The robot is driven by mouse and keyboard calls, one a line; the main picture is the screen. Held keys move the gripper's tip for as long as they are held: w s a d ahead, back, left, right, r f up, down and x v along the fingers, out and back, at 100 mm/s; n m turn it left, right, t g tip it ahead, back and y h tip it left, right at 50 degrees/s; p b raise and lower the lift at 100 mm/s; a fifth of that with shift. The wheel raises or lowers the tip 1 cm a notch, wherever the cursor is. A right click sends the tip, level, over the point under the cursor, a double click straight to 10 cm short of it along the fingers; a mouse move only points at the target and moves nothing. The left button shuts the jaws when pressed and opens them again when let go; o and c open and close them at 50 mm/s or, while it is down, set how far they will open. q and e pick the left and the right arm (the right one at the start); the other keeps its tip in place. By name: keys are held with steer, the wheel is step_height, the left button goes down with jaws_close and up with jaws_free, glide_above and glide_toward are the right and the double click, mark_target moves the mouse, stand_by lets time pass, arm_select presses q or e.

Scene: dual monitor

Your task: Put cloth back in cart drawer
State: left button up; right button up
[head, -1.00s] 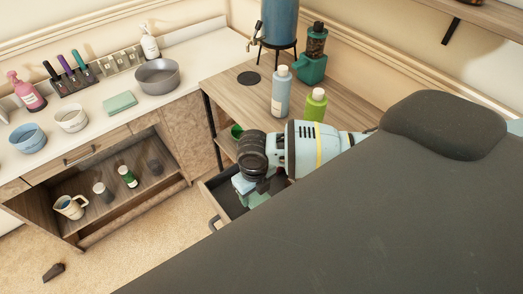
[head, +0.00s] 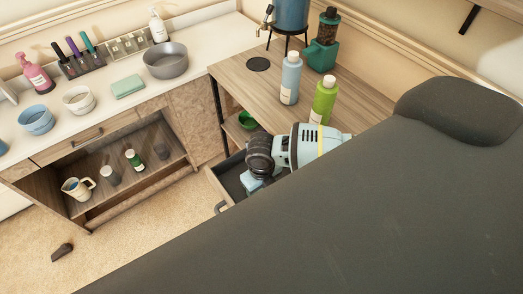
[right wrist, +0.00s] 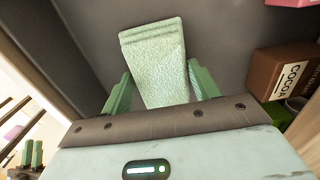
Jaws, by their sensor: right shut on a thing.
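A folded pale green cloth (right wrist: 155,62) is held between the green fingers of my right gripper (right wrist: 160,85) in the right wrist view. In the head view my right gripper (head: 252,186) points down into the open cart drawer (head: 227,184), which has a dark inside. The held cloth is hidden behind my wrist there. In the right wrist view a dark grey surface lies behind the cloth; I cannot tell whether the cloth touches it.
The wooden cart top (head: 233,82) holds a blue bottle (head: 290,80) and a green bottle (head: 323,100). Another folded green cloth (head: 127,86) lies on the white counter. A large dark padded surface (head: 300,230) fills the lower right. A brown cocoa box (right wrist: 283,72) is near my right gripper.

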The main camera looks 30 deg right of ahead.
steer(key=shift+f, duration=0.2)
steer(key=o, duration=0.9)
steer(key=shift+r, duration=0.15)
step_height(320, 180, up, 12)
steer(key=shift+r+p, duration=0.1)
steer(key=shift+p, duration=0.45)
